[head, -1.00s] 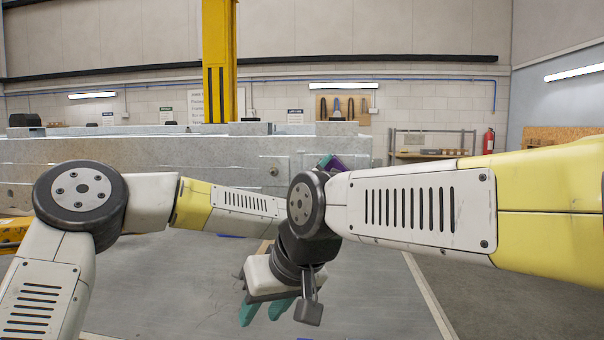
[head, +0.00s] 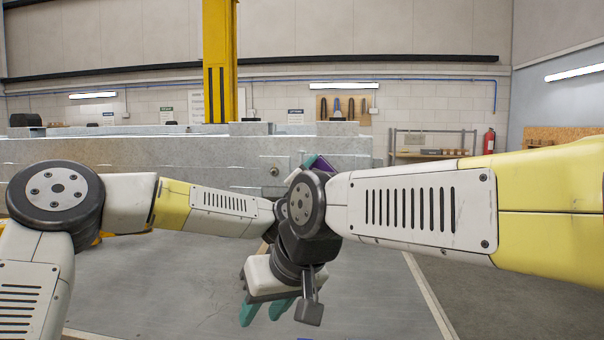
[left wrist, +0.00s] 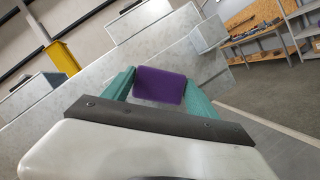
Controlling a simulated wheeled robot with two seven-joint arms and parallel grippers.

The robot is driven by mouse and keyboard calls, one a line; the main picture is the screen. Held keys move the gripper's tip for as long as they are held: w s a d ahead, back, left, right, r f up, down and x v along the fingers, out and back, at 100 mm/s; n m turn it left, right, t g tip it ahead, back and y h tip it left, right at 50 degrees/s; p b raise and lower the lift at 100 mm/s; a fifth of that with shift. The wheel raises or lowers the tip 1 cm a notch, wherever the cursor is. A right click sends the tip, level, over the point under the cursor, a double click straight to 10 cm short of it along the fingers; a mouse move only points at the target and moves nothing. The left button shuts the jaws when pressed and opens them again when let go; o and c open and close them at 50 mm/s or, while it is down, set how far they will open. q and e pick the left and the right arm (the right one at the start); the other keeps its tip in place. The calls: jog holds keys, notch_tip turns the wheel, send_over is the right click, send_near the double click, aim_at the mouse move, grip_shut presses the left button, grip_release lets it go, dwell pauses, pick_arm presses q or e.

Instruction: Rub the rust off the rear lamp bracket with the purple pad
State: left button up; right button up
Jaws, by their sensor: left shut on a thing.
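The purple pad (left wrist: 160,85) is held between the two teal fingers of my left gripper (left wrist: 160,76) in the left wrist view. In the head view, my left gripper (head: 318,163) and a bit of purple show just above my right arm's dark wrist joint, which hides the rest. The grey galvanised trailer frame (head: 130,155) stands behind, with a round bolt on a plate near the gripper. I cannot tell which part is the rear lamp bracket, and no rust is clearly visible. My right gripper (head: 266,310) hangs low, pointing down, its teal fingers apart and empty.
My two arms cross in the middle of the head view. A yellow post (head: 220,60) rises behind the frame. A shelf rack (head: 430,145) and a red extinguisher (head: 489,141) are at the back right. The grey floor (head: 170,290) in front is clear.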

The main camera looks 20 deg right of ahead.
pick_arm(q)
jog(key=shift+w+a, duration=0.7)
jog(key=shift+a, duration=0.3)
jog(key=shift+o, duration=0.2)
jog(key=shift+s+d, duration=0.4)
jog(key=shift+d, duration=0.3)
jog(key=shift+s+d, duration=0.35)
jog(key=shift+d, duration=0.3)
jog(key=shift+s+d, duration=0.1)
jog(key=shift+d, duration=0.15)
jog(key=shift+c, duration=0.7)
jog(key=shift+s+d, duration=0.5)
jog(key=shift+d, duration=0.25)
jog(key=shift+s+d, duration=0.45)
jog(key=shift+d, duration=0.25)
jog(key=shift+a, duration=0.1)
